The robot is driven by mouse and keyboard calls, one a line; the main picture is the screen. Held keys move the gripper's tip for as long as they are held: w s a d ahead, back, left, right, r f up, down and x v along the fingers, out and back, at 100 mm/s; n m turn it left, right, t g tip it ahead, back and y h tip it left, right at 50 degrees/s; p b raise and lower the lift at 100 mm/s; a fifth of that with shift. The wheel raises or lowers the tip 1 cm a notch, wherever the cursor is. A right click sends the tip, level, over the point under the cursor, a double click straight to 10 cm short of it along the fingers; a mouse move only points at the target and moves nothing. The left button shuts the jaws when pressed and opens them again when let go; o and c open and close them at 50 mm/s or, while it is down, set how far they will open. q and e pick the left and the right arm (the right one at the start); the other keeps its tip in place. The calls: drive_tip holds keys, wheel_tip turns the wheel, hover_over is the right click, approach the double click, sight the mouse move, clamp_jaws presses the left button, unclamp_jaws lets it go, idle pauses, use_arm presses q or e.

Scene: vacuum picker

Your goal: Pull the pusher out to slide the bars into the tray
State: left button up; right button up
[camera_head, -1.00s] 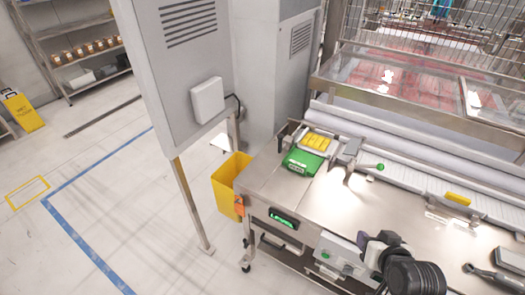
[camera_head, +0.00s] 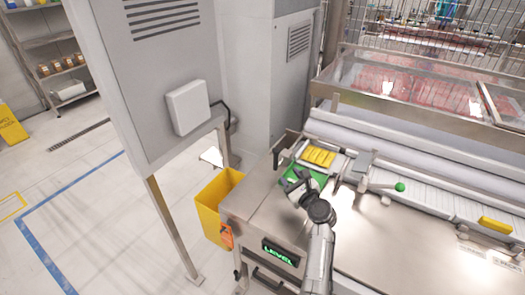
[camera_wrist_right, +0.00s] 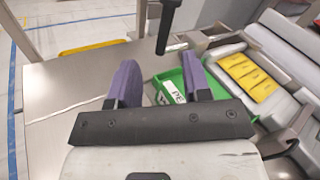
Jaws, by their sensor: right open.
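Yellow bars (camera_head: 318,157) lie side by side in a metal channel on the steel table; they also show at the right of the right wrist view (camera_wrist_right: 248,76). The green tray (camera_head: 318,177) sits directly in front of them, partly hidden by my right arm. A black upright handle (camera_head: 277,152) stands at the left of the bars; it also shows ahead of the fingers in the right wrist view (camera_wrist_right: 168,25). My right gripper (camera_head: 292,184) is open and empty, above the tray's left side, apart from the handle. My left gripper is out of view.
A lever with a green knob (camera_head: 400,187) is right of the bars. Another yellow bar (camera_head: 496,225) lies on the conveyor (camera_head: 440,188). A yellow bin (camera_head: 210,207) stands off the table's left end. The steel tabletop (camera_head: 390,250) at front right is clear.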

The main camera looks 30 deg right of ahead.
sight(277, 157)
drive_tip(key=m, duration=0.3)
drive_tip(key=shift+s+d+h, duration=0.15)
drive_tip(key=shift+s+h, duration=0.1)
drive_tip(key=shift+h, duration=0.05)
drive_tip(key=shift+m, duration=0.7)
drive_tip(key=w+b, duration=0.1)
drive_tip(key=w, duration=0.3)
drive_tip(key=w+d+b, duration=0.1)
drive_tip(key=w, duration=0.3)
drive_tip(key=w+d+b, duration=0.1)
drive_tip(key=w+b, duration=0.1)
drive_tip(key=w, duration=0.2)
drive_tip(key=shift+w+d+r, duration=0.1)
drive_tip(key=shift+w, duration=0.1)
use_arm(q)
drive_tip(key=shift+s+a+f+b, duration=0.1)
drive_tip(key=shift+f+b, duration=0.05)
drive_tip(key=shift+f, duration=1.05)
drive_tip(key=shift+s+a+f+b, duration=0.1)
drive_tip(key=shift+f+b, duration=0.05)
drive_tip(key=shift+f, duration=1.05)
use_arm(e)
drive_tip(key=shift+w+d, duration=0.1)
drive_tip(key=shift+w, duration=0.6)
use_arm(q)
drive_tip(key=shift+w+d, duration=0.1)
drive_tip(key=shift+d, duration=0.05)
use_arm(e)
clamp_jaws()
